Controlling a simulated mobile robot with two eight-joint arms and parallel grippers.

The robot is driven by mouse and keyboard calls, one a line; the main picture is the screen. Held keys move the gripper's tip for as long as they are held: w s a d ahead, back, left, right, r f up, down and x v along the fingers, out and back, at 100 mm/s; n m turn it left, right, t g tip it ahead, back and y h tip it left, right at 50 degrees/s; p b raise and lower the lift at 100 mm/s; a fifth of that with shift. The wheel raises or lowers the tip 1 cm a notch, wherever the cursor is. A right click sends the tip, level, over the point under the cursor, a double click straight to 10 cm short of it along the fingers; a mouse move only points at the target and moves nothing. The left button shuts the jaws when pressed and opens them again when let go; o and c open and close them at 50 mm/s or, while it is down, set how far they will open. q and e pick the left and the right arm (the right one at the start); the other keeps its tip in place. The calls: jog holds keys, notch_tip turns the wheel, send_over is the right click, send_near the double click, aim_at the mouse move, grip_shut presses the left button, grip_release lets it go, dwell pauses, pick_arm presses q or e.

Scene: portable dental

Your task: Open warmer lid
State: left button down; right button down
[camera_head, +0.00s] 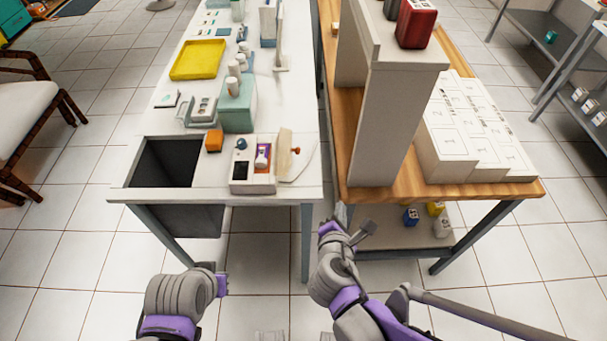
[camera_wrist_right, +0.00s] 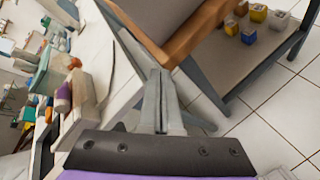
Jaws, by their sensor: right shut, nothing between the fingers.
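The warmer (camera_head: 253,184) is a small white box near the front edge of the left white table in the head view. A purple-and-white item (camera_head: 262,156) shows in the uncovered opening, and the lid also shows in the right wrist view (camera_wrist_right: 83,94). My right gripper (camera_head: 365,232) is shut and empty, in front of the gap between the tables, apart from the lid. Its fingers show in the right wrist view (camera_wrist_right: 161,95). My left gripper (camera_head: 222,284) is low at left; its fingertips are unclear.
An orange block (camera_head: 214,141) and a green box (camera_head: 237,108) stand behind the warmer. A dark square opening (camera_head: 165,163) is left of it. The wooden table (camera_head: 385,188) at right carries a tall beige panel (camera_head: 376,130). Floor before the tables is clear.

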aim_at(298, 185)
jog(key=w+a+n+t+y+b, duration=0.1)
jog(key=a+n+t+y+b, duration=0.15)
jog(key=a+n, duration=0.8)
jog(key=shift+t, duration=0.45)
jog(key=x, duration=1)
jog(key=shift+d, duration=0.15)
jog(key=shift+w+r+p, duration=0.25)
jog(key=shift+w+r, duration=0.05)
jog(key=shift+r, duration=0.3)
jog(key=shift+w+r+p, duration=0.2)
jog(key=shift+w+r, duration=0.1)
jog(key=shift+r, duration=0.3)
jog(key=shift+w+d+r, duration=0.1)
jog(key=shift+w+r, duration=0.2)
jog(key=shift+r, duration=0.35)
jog(key=shift+n, duration=0.25)
